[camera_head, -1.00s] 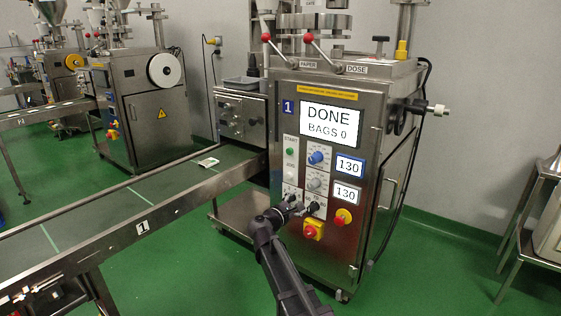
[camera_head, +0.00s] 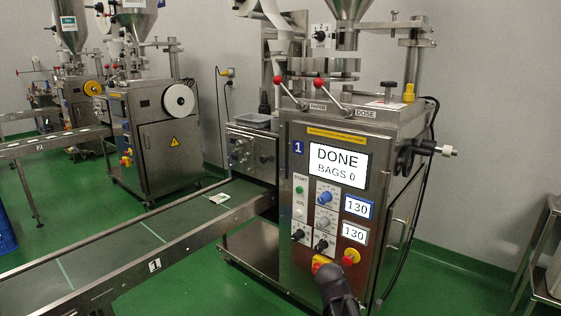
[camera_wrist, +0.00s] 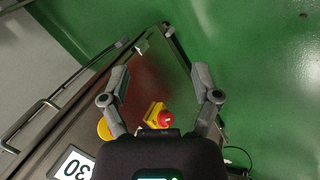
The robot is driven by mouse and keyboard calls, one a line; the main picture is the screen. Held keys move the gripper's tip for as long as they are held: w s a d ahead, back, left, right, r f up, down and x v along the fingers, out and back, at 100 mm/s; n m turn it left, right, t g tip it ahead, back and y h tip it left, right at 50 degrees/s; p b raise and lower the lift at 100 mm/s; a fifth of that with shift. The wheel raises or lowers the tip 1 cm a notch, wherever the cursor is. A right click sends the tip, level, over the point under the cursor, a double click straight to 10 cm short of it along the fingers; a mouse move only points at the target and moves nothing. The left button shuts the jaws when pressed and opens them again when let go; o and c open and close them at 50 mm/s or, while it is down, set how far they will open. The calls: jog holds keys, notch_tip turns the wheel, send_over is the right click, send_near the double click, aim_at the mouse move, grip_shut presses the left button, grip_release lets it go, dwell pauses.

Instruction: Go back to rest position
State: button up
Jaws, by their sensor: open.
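My gripper (camera_wrist: 160,73) is open and empty in the wrist view, its two fingers spread apart over the lower front of packer 1. The red knob on a yellow base (camera_wrist: 162,115) shows between the fingers, and I cannot tell any contact. In the head view a dark part of my arm (camera_head: 337,288) stands low in front of packer 1 (camera_head: 300,262), covering part of a yellow switch (camera_head: 319,263); the fingers do not show clearly there. The packer's screen (camera_head: 337,167) reads DONE, BAGS 0. Two smaller displays (camera_head: 358,208) read 130.
A green conveyor (camera_head: 110,232) runs left from packer 1, with a small white packet (camera_head: 219,198) on it. Another packer (camera_head: 160,145) stands behind at the left. A metal table (camera_head: 541,250) is at the right edge. Green floor (camera_head: 450,285) is open between it and packer 1.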

jog(key=s+a+r+m+g+y+p, duration=0.25)
jog(key=s+m+y, duration=0.2)
jog(key=s, duration=0.35)
notch_tip(320, 180, up, 36)
jog(key=p, duration=3.7)
jog(key=shift+w+n, duration=0.2)
jog(key=shift+n, duration=0.25)
